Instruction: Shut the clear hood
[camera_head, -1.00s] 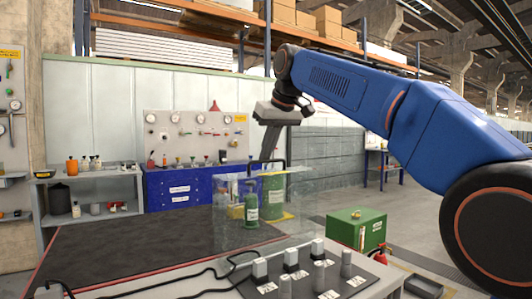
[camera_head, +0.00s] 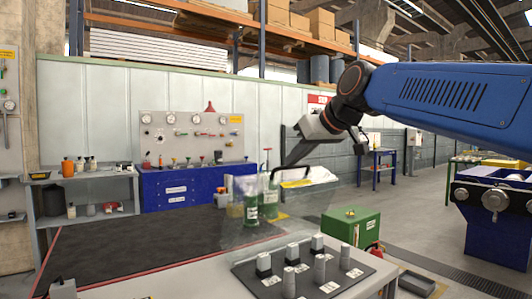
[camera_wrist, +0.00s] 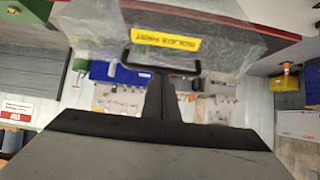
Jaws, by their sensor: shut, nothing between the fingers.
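The clear hood (camera_head: 318,200) stands at the right end of the dark table; its faint edges make its exact tilt hard to tell. Its black bar handle (camera_head: 293,168) is at the top. In the wrist view the handle (camera_wrist: 163,69) crosses just at the fingertips, and the hood carries a yellow label (camera_wrist: 166,40) reading "ISOLATE FIRST". My gripper (camera_head: 287,164) is shut and empty, its fingers slanting down-left to the handle. It also shows in the wrist view (camera_wrist: 160,80). I cannot tell whether it touches the bar.
Green bottles (camera_head: 251,207) show in or behind the hood. A grey board (camera_head: 322,278) with several pegs lies at the table's front. A green box (camera_head: 351,229) stands to the right. Bare dark table top (camera_head: 130,240) lies to the left.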

